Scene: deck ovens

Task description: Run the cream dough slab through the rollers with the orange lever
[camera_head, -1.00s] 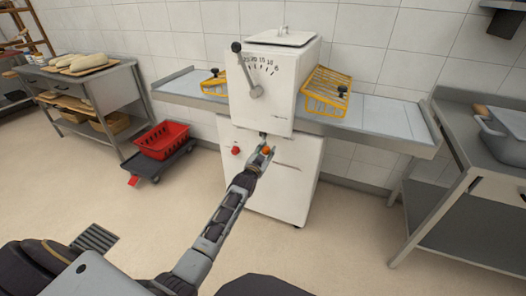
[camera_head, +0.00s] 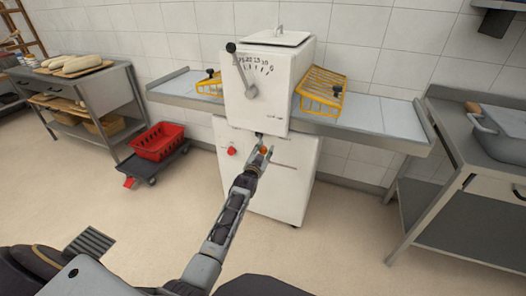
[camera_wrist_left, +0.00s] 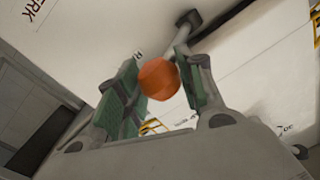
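The white dough sheeter (camera_head: 265,85) stands against the wall, with a dial and a black-knobbed handle (camera_head: 240,62) on its front. Its orange lever knob (camera_head: 264,149) is low on the front, on a grey stem. My left gripper (camera_head: 261,152) is at this knob. In the left wrist view the orange knob (camera_wrist_left: 158,79) sits between the green finger pads and appears to touch both. The grey-blue belts (camera_head: 375,113) stretch left and right of the housing. No dough slab shows on their visible parts; the housing hides the middle. My right gripper is out of view.
Yellow guards (camera_head: 321,90) cover the belts beside the housing. A red button (camera_head: 232,151) is on the lower front. A red crate (camera_head: 158,143) on a dolly stands left. Loaves (camera_head: 82,64) lie on a left-hand table; a steel table (camera_head: 465,150) stands right.

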